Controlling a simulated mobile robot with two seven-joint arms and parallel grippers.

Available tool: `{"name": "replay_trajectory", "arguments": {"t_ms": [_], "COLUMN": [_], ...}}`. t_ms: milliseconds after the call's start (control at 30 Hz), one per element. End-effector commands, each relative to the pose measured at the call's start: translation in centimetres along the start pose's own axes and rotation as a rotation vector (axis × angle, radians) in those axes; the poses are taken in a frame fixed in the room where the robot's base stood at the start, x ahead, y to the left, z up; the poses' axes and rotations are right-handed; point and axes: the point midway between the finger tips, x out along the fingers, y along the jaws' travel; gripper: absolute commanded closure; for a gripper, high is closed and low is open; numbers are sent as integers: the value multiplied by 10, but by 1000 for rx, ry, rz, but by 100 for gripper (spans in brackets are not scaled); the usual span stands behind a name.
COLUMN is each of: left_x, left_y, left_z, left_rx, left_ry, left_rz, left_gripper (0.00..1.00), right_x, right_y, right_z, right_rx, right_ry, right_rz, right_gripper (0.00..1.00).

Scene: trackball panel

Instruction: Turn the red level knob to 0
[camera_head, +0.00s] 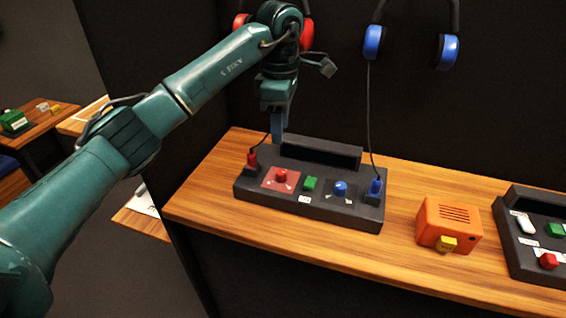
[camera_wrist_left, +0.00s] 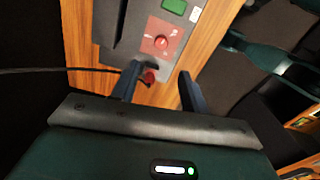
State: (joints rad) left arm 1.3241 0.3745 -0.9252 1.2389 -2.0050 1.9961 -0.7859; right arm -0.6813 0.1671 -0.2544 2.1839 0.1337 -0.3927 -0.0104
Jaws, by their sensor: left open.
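The red level knob (camera_head: 282,175) sits on a red plate at the left of the dark control panel (camera_head: 320,208). In the left wrist view the knob (camera_wrist_left: 161,42) lies beyond my fingertips, with a pale mark on its top. My left gripper (camera_head: 277,126) points down above the panel's back left part, apart from the knob. Its two fingers (camera_wrist_left: 160,77) are spread with no knob between them. A red plug (camera_head: 252,160) stands at the panel's left end; in the wrist view it (camera_wrist_left: 149,78) appears between the fingers, at a depth I cannot tell. The scale's digits are too small to read.
A green button (camera_head: 311,184), a blue knob (camera_head: 340,188) and a blue plug (camera_head: 376,186) are on the same panel. Cables run from the plugs. An orange box (camera_head: 448,221) and another panel (camera_head: 520,268) stand to the right. Bare wooden table (camera_head: 270,235) lies in front.

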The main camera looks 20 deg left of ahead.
Motion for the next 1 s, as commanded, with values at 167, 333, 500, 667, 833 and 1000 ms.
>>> {"name": "replay_trajectory", "arguments": {"t_ms": [167, 333, 500, 667, 833, 1000], "left_x": [36, 72, 100, 114, 118, 118], "left_y": [-1, -1, -1, 0, 0, 0], "left_z": [1, 1, 1, 1, 1, 1], "left_rx": [1, 1, 0, 0, 0, 0], "left_ry": [-2, -4, -4, -4, -4, -4], "left_rz": [-6, -4, -2, 0, 0, 0], "left_gripper": [55, 55, 55, 55, 55, 55], "right_x": [-1, -1, -1, -1, 0, 0], "right_y": [0, 0, 0, 0, 0, 0], "right_z": [3, 4, 5, 5, 4, 4], "right_rx": [3, 1, -1, -2, -3, -3], "right_ry": [-7, -11, -15, -16, -14, -12], "right_rz": [-1, 0, 2, 2, 2, 2], "right_gripper": [64, 64, 64, 64, 64, 64]}}
